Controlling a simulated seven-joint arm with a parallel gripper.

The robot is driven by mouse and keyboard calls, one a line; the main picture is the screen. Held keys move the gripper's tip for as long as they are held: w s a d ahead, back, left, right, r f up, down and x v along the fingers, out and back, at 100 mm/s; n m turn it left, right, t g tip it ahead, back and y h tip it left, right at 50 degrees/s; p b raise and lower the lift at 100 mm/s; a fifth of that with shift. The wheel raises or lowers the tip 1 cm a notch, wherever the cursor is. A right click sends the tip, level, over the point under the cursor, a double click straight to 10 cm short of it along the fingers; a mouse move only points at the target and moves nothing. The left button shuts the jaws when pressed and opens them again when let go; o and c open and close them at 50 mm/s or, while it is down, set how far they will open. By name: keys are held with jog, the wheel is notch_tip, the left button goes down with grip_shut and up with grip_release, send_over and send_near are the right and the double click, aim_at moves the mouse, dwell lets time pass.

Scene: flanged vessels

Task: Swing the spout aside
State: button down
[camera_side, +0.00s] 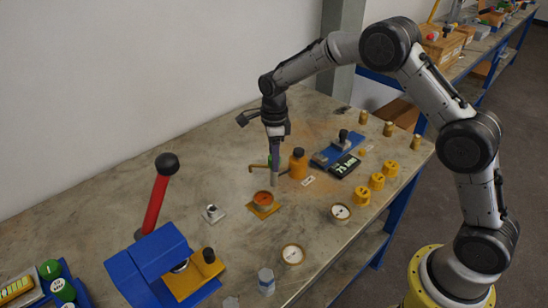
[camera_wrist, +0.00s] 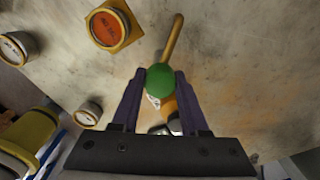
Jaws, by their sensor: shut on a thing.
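The spout (camera_wrist: 174,38) is a tan-brass bar. In the wrist view it runs from under a round green knob (camera_wrist: 160,80) toward the upper right. In the side view the spout (camera_side: 257,166) points left from behind my fingers, and a bit of green (camera_side: 269,160) shows beside them. My gripper (camera_wrist: 160,82) has its two purple fingers on either side of the green knob and is shut on it. In the side view my gripper (camera_side: 275,182) points straight down over the table. The spout's base is mostly hidden by the fingers and knob.
An orange bottle (camera_side: 298,165) stands close on the right. An orange-topped cup on a yellow square base (camera_side: 263,202) is in front. A blue device with a display (camera_side: 338,150), yellow caps (camera_side: 377,182) and round gauges (camera_side: 340,212) lie around.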

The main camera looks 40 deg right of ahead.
jog(key=shift+r+m, duration=0.15)
jog(key=shift+m, duration=0.95)
jog(key=shift+c, duration=2.1)
grip_release()
notch_tip(320, 180, up, 14)
